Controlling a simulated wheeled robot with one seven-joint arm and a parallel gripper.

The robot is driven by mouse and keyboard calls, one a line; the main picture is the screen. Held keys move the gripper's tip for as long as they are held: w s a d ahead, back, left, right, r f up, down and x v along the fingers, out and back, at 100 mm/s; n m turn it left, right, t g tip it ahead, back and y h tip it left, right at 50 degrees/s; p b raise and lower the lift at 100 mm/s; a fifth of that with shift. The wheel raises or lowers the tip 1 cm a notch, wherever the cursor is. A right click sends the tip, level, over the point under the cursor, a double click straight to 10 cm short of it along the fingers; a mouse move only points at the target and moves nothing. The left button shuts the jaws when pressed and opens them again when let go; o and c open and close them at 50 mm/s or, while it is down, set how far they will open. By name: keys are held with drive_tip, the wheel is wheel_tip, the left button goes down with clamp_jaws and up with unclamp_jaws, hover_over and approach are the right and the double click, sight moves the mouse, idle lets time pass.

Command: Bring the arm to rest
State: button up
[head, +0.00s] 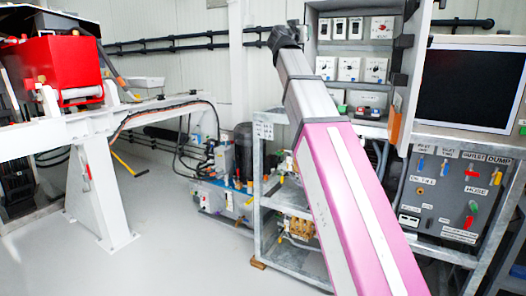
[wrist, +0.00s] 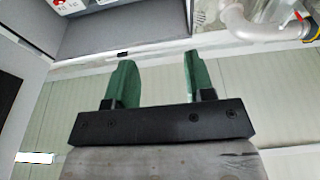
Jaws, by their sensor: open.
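My gripper (wrist: 158,80) shows in the wrist view with its two green fingers apart and nothing between them. A pale panelled wall lies behind the fingers in that view. In the head view my arm, pink and grey, rises from the lower right toward the top centre, in front of the metal rack. The gripper's fingers cannot be made out in the head view.
A metal rack (head: 262,165) with pumps and switch boxes stands behind my arm. A monitor (head: 468,88) and a control panel (head: 455,195) with coloured valve handles are at right. A white steel frame (head: 98,185) carries a red machine (head: 62,72) at left. Grey floor (head: 170,245) is clear between.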

drive_tip(key=w+d+f+n+g+y, duration=0.1)
drive_tip(key=d+f+n+g+y, duration=0.2)
drive_tip(key=f, duration=2.1)
drive_tip(key=d+f+g+y, duration=0.25)
drive_tip(key=f+g, duration=0.35)
drive_tip(key=f, duration=1.8)
drive_tip(key=s+f+n+g+y, duration=0.1)
drive_tip(key=s+f+g, duration=0.2)
drive_tip(key=s+f, duration=0.5)
drive_tip(key=s+f+n+g+y, duration=0.1)
drive_tip(key=s+f, duration=0.6)
drive_tip(key=f, duration=0.8)
drive_tip(key=s+f+n+g+y, duration=0.1)
drive_tip(key=s+f+g+y, duration=0.2)
drive_tip(key=s+f+g, duration=0.2)
drive_tip(key=s+f, duration=0.3)
drive_tip(key=f, duration=0.3)
drive_tip(key=shift+s+f, duration=0.3)
drive_tip(key=shift+f, duration=0.05)
